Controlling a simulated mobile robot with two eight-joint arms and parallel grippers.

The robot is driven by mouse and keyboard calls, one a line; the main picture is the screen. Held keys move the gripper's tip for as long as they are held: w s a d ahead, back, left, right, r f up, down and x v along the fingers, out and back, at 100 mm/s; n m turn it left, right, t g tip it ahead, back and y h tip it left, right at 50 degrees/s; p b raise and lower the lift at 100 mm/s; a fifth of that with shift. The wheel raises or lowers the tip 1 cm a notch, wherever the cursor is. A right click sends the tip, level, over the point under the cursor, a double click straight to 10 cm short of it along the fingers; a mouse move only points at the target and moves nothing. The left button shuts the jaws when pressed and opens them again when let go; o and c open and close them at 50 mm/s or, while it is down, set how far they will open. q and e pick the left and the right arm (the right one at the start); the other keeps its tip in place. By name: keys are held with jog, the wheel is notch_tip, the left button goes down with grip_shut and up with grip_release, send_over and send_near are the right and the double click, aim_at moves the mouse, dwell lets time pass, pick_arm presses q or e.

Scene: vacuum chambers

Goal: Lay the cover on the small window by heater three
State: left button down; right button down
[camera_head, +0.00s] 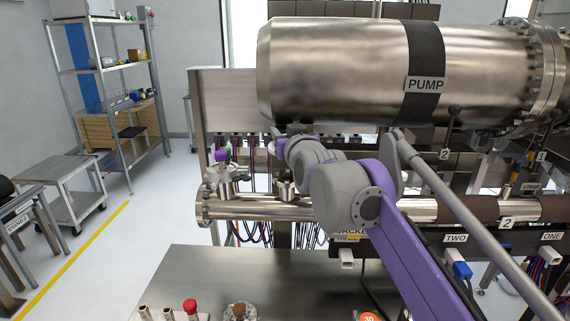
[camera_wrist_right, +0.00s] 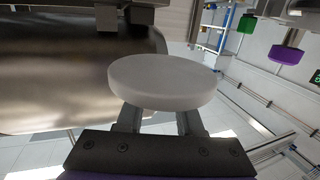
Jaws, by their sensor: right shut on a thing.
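The cover (camera_wrist_right: 164,82) is a round, whitish disc in the right wrist view. My right gripper (camera_wrist_right: 158,118) is shut on it, with the two fingers below the disc. In the head view my right arm reaches up and left from the lower right, and its gripper end (camera_head: 277,135) is below the left end of the big pump, above the steel pipe (camera_head: 262,210). The cover cannot be made out there. I cannot make out the small window or a label for heater three; my arm hides part of the pipe. My left gripper is not in view.
The pump (camera_head: 340,72) hangs close above my right gripper. A steel table (camera_head: 230,265) is in front. Carts and a shelf stand left.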

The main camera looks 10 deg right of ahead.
jog(key=shift+s+f, duration=0.1)
jog(key=shift+f, duration=0.75)
jog(key=shift+f+b, duration=0.4)
jog(key=shift+f, duration=1.9)
jog(key=shift+f, duration=0.1)
jog(key=c, duration=0.5)
grip_release()
jog(key=shift+c, duration=0.2)
jog(key=s, duration=1.1)
jog(key=shift+s+d+r, duration=0.15)
jog(key=shift+s+r, duration=0.25)
